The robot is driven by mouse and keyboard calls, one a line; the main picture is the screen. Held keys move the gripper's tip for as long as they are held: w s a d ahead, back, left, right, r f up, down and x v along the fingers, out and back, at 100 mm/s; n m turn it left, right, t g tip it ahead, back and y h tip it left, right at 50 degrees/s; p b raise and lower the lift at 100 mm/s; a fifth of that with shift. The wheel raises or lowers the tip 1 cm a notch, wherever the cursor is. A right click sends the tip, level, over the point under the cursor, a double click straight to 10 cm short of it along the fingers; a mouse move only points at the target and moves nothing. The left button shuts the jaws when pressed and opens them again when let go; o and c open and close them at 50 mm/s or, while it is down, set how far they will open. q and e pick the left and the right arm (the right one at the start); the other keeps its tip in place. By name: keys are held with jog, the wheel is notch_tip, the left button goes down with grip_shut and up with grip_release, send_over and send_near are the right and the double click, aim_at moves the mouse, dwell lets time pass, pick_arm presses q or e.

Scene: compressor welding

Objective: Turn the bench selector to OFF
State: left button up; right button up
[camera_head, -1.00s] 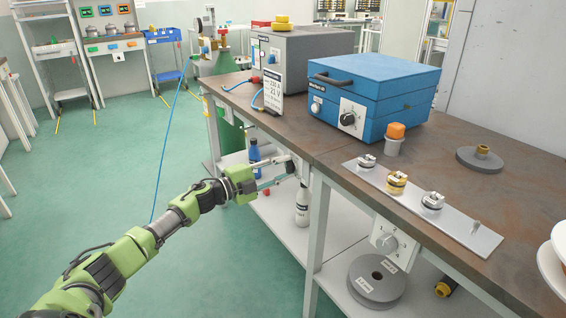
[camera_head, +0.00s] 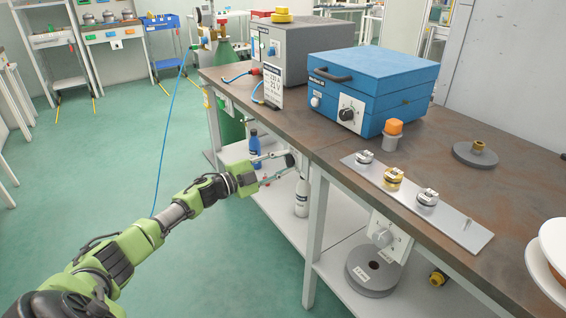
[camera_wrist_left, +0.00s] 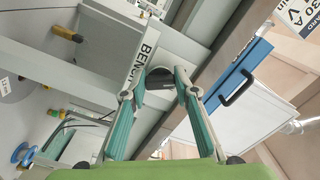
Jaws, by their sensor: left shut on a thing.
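The bench selector is on a pale plate with a label that reads "BENCH" in part (camera_wrist_left: 146,45) in the left wrist view. Its dark round knob (camera_wrist_left: 160,76) sits between the fingertips there. My left gripper (camera_wrist_left: 160,84) is shut on this knob, with one finger on each side. In the head view the left gripper (camera_head: 283,168) reaches in from the left to the front side of the bench, just below the top. The selector plate is seen nearly edge-on there, so its face and pointer setting are hidden. My right gripper is out of view.
The brown bench top (camera_head: 320,138) runs above the gripper. A white bottle (camera_head: 301,198) and a blue bottle (camera_head: 254,150) stand on the lower shelf nearby. The green floor on the left is free.

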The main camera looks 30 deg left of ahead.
pick_arm(q)
jog(key=shift+f, duration=0.1)
jog(key=o, duration=0.8)
jog(key=shift+a, duration=0.1)
jog(key=v, duration=1.2)
